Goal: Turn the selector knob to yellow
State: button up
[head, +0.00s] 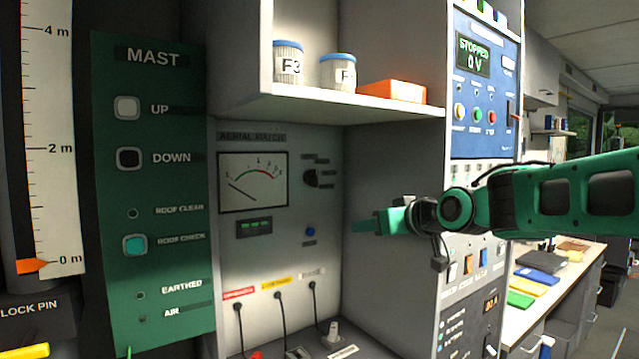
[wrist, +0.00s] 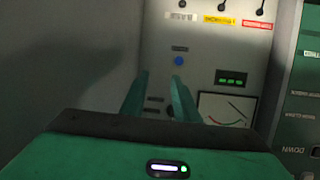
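The black selector knob (head: 311,178) is on the grey aerial panel (head: 232,262), right of the meter, with small unreadable labels around it. Its setting is too small to read. A yellow label (head: 277,284) is lower on the panel, above a cable socket; it also shows in the wrist view (wrist: 220,21). My gripper (head: 362,226) is right of and below the knob in the head view, apart from it. In the wrist view its two green fingers (wrist: 160,76) are spread with nothing held. The knob is mostly hidden or dark there.
A blue button (head: 310,231) is below the knob. A shelf (head: 345,104) with two jars and an orange box (head: 392,92) juts out above. The green MAST panel (head: 153,190) is at left; a side wall (head: 385,165) bounds the right.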

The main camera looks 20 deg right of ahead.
aim_at(317, 178)
jog(key=w+a+r+n+t+y, duration=0.25)
jog(key=a+r, duration=0.25)
jog(key=r, duration=0.5)
jog(key=shift+m+t, duration=0.35)
jog(key=x, duration=1.1)
jog(key=shift+w+d+f, duration=0.15)
jog(key=shift+d, duration=0.1)
grip_shut()
